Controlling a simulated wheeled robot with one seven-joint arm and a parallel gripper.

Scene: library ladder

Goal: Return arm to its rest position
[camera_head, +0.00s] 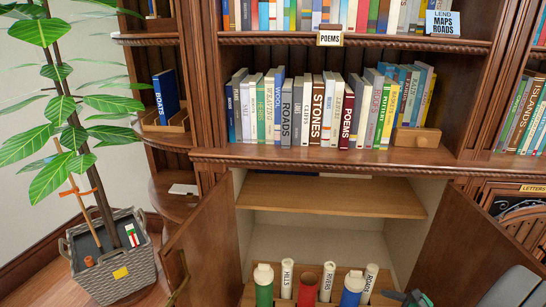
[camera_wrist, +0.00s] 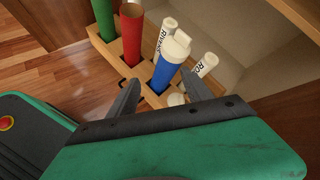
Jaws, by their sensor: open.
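My gripper (camera_wrist: 163,96) is open in the wrist view. Its two dark fingers stand apart, with the lower part of a blue tube with a white cap (camera_wrist: 169,66) showing between and beyond them. Whether the fingers touch the tube, I cannot tell. The blue tube (camera_head: 352,290) also shows in the head view, upright in a wooden rack (camera_wrist: 103,46) in the open lower cupboard. Part of my arm shows at the bottom right of the head view.
The rack also holds a green tube (camera_head: 264,287), a red tube (camera_head: 308,290) and white rolls such as RIVERS (camera_head: 327,281). Open cupboard doors (camera_head: 205,243) and (camera_head: 465,262) stand on both sides. A potted plant (camera_head: 112,270) is at left. Book shelves rise above.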

